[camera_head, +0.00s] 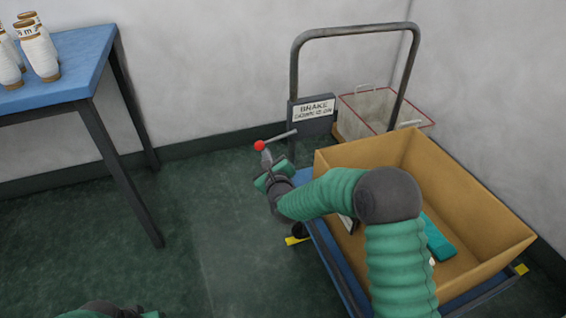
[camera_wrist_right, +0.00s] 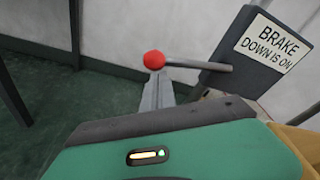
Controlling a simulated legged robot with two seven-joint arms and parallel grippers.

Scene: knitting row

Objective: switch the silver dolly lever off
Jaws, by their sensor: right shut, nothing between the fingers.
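The dolly lever (camera_head: 281,137) is a silver rod with a red ball at its free end. It sticks out leftward from the dark brake plate (camera_head: 296,118) on the dolly handle; its ball end sits slightly lower in the head view. In the right wrist view the lever (camera_wrist_right: 199,65) looks nearly level. My right gripper (camera_head: 266,157) is shut and empty, its fingertips (camera_wrist_right: 157,78) just below the red ball; I cannot tell whether they touch it. A green and grey part of my left arm or gripper (camera_head: 103,309) shows at the bottom edge, mostly cut off.
The plate's sign (camera_wrist_right: 271,43) reads "BRAKE DOWN IS ON". A cardboard box (camera_head: 480,205) rides on the blue dolly, under my right arm. A blue table (camera_head: 70,58) with yarn cones (camera_head: 38,52) stands left. A pale basket (camera_head: 372,110) stands behind the handle. Floor left of the dolly is clear.

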